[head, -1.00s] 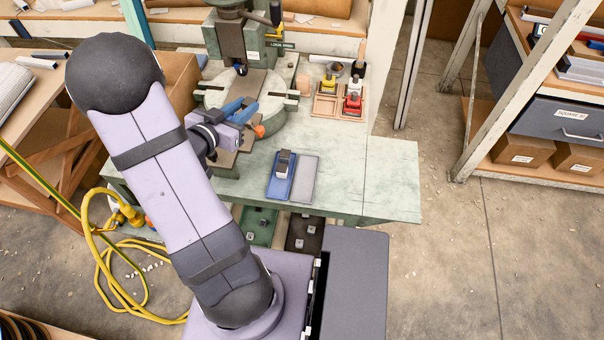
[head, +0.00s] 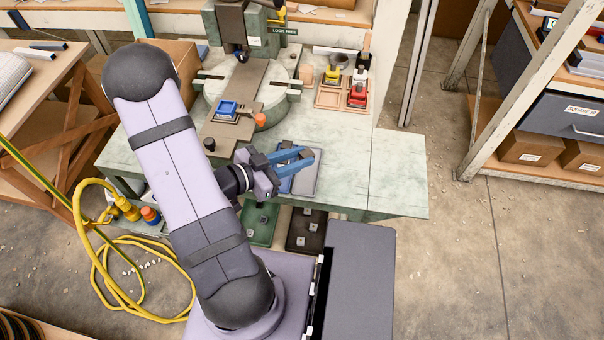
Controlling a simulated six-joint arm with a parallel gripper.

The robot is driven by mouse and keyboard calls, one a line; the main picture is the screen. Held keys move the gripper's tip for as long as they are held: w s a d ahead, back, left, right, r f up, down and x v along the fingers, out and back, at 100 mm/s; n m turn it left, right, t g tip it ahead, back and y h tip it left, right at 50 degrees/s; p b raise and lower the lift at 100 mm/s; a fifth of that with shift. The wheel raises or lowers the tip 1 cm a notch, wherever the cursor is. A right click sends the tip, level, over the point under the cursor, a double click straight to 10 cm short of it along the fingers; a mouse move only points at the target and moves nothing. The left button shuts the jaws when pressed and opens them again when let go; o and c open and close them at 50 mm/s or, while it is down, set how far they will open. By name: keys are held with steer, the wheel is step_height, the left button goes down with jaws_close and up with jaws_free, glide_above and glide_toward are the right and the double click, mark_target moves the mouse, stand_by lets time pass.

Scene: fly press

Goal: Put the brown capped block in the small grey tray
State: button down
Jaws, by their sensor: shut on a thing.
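My gripper (head: 304,155) is low over the far part of two shallow trays at the bench's front edge, its blue fingers pointing right. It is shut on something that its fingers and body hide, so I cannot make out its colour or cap. The small grey tray (head: 309,182) is the right one of the pair and partly covered by the fingers. The blue tray beside it is mostly hidden behind my gripper. I cannot pick out a brown capped block for certain.
A blue square piece (head: 228,108) sits on the press bed, with an orange knob (head: 260,120) to its right. The bench's right end (head: 393,180) is clear.

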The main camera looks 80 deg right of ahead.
mark_target(297, 184)
steer(key=shift+f, duration=4.35)
steer(key=shift+f, duration=0.15)
steer(key=c, duration=1.5)
jaws_free()
steer(key=shift+r, duration=0.25)
steer(key=shift+w+a, duration=0.15)
steer(key=shift+w, duration=0.1)
steer(key=b+v, duration=0.2)
steer(key=v, duration=0.9)
steer(key=shift+w+a+r, duration=0.1)
steer(key=shift+a, duration=0.05)
steer(key=shift+w, duration=0.1)
